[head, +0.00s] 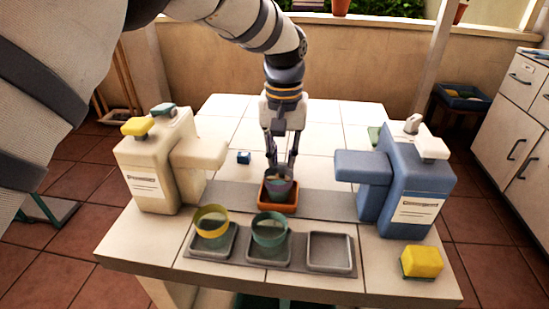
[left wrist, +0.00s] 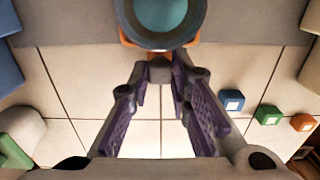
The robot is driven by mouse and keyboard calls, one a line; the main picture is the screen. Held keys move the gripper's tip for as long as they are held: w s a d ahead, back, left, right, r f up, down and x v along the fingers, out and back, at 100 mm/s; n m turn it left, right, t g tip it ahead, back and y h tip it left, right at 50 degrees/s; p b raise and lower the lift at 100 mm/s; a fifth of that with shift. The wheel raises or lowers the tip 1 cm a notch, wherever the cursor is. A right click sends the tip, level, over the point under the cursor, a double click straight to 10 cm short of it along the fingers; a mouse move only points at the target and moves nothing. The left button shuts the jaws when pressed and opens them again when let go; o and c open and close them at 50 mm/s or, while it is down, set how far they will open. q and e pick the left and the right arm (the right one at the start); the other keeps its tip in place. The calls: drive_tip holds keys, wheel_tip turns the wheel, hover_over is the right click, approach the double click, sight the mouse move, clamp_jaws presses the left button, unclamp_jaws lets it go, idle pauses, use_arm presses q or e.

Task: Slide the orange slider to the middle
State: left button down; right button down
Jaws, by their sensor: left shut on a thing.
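The orange slider (head: 278,207) is a small tray on a grey strip (head: 325,204) between a cream dispenser (head: 158,165) and a blue dispenser (head: 408,185). It stands roughly midway between their spouts. A grey cup (head: 279,188) with teal inside stands upright in it. In the left wrist view the cup (left wrist: 163,40) hides most of the slider; only orange edges show. My left gripper (head: 280,163) is behind the cup, pointing down. In the left wrist view its fingers close on a small grey knob (left wrist: 160,71) at the slider's near edge. My right gripper is out of view.
In front, a grey tray holds a yellow cup (head: 211,221) at left, a teal cup (head: 269,230) in the middle and an empty dish (head: 330,252) at right. A yellow sponge (head: 422,261) lies front right. A blue cube (head: 243,157) sits left of my gripper.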

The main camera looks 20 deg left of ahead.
use_arm(q)
drive_tip(key=c, duration=1.5)
unclamp_jaws()
wheel_tip(320, 180, up, 12)
drive_tip(key=shift+r, duration=0.1)
